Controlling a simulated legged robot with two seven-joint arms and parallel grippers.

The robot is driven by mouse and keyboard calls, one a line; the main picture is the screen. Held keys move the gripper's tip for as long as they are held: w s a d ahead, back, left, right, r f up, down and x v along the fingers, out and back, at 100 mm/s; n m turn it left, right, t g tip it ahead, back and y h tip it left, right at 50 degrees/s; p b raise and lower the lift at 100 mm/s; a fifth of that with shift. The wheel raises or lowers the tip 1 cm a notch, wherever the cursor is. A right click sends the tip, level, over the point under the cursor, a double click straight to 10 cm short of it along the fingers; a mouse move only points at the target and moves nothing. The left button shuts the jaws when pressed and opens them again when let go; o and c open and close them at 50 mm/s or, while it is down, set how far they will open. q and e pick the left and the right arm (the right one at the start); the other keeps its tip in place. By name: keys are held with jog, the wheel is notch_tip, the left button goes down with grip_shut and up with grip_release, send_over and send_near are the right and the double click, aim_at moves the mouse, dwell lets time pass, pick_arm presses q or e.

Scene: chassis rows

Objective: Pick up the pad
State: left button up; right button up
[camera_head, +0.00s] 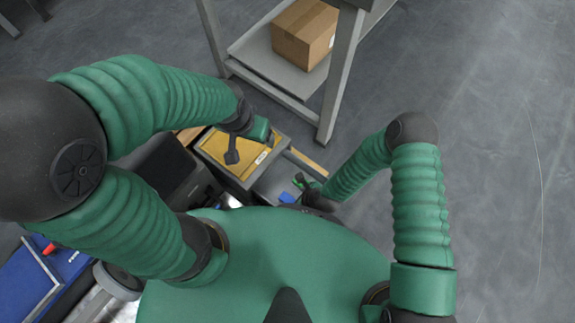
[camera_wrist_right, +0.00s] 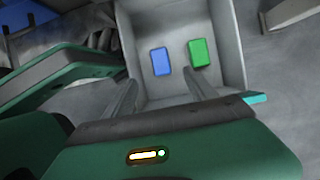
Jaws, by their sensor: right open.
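Two small flat blocks, one blue (camera_wrist_right: 161,62) and one green (camera_wrist_right: 199,52), lie side by side in a grey bin (camera_wrist_right: 231,40). I cannot tell which one is the pad. The blue block (camera_head: 287,197) and the green block (camera_head: 299,181) also show in the head view, beside my right gripper (camera_head: 299,200). My right gripper is open and empty; in the right wrist view its fingers (camera_wrist_right: 161,80) point into the bin, apart from both blocks. My left gripper (camera_head: 251,147) is over a tray with a flat yellow piece, its fingers apart.
The grey tray (camera_head: 238,183) with the yellow piece (camera_head: 229,160) adjoins the bin. A grey metal shelf (camera_head: 253,50) with a cardboard box (camera_head: 306,33) stands beyond. A blue case (camera_head: 35,283) lies at lower left. The floor at right is clear.

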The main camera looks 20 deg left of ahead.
jog(key=b+x, duration=0.3)
jog(key=x, duration=0.4)
jog(key=shift+f, duration=0.3)
jog(key=b+x, duration=0.5)
jog(key=shift+f, duration=0.15)
pick_arm(q)
jog(key=s+x, duration=0.2)
jog(key=x, duration=0.6)
jog(key=shift+f, duration=0.65)
jog(key=shift+w+a, duration=0.1)
jog(key=shift+a, duration=0.05)
pick_arm(e)
grip_shut()
jog(key=shift+r, duration=0.2)
notch_tip(320, 180, up, 10)
jog(key=p, duration=0.7)
pick_arm(q)
jog(key=w+v, duration=0.1)
jog(key=v, duration=0.5)
jog(key=shift+w+r, duration=0.15)
jog(key=shift+r, duration=0.3)
